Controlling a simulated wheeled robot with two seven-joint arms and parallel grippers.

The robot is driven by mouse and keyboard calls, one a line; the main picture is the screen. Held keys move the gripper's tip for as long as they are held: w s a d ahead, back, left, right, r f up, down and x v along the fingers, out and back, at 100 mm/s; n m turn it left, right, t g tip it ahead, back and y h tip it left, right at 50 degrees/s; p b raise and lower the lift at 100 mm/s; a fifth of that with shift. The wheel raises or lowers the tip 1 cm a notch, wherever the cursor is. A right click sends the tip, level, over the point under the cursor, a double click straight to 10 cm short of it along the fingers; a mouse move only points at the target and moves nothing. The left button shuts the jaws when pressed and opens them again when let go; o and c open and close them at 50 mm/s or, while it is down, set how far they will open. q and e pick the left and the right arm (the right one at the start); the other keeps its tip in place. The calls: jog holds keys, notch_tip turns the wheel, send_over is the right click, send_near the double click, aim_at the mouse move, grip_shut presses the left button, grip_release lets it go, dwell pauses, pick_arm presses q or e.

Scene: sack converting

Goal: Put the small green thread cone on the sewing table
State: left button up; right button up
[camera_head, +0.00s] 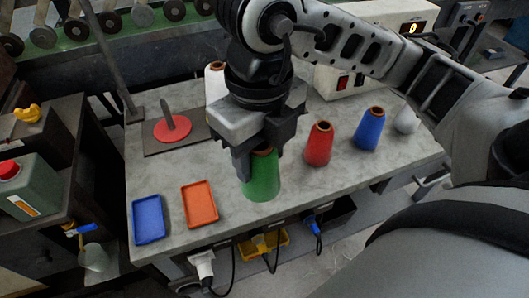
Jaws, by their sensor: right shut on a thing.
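A green thread cone (262,178) stands upright at the front middle of the grey sewing table (218,222), its base at or very near the tabletop. My right gripper (258,158) reaches down from above and is shut on the upper part of the green cone, hiding part of its top. My left gripper is not in view.
Another white cone (214,82) is behind my gripper. A blue tray (148,219), an orange tray (199,205) and a red disc with a peg (172,131) are at left.

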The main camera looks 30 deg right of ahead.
jog(key=w+d+f, duration=0.2)
jog(key=f, duration=0.1)
jog(key=w+d+f, duration=0.2)
jog(key=w+f, duration=0.1)
jog(key=f, duration=0.1)
jog(key=w+d+f, duration=0.2)
jog(key=w+f, duration=0.1)
jog(key=f, duration=0.1)
jog(key=shift+d, duration=0.15)
jog(key=shift+w+f, duration=0.1)
jog(key=shift+f, duration=0.05)
jog(key=shift+f, duration=0.1)
jog(key=shift+f, duration=0.2)
jog(key=o, duration=1.1)
jog(key=shift+r, duration=0.15)
